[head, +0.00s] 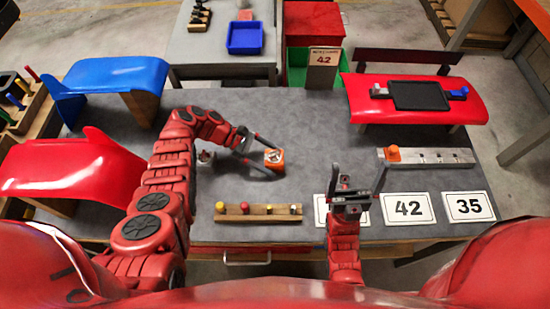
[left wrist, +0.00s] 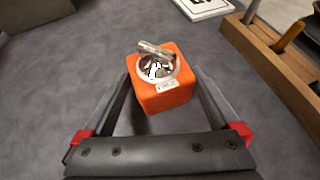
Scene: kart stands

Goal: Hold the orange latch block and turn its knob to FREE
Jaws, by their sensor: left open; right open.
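The orange latch block (head: 274,160) stands on the grey table near its middle. In the left wrist view the block (left wrist: 158,92) shows a silver round knob (left wrist: 157,65) with a bar handle on top and a small white label below it. The label's words and the knob's setting are too small to read. My left gripper (head: 265,154) is open, with its fingers reaching either side of the block. In the left wrist view gaps show between the fingers and the block. My right gripper (head: 355,172) is open and empty, near the front right of the table, away from the block.
A wooden rack with several coloured pegs (head: 258,218) lies in front of the block. Red (head: 62,168) and blue (head: 115,75) panels stand left.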

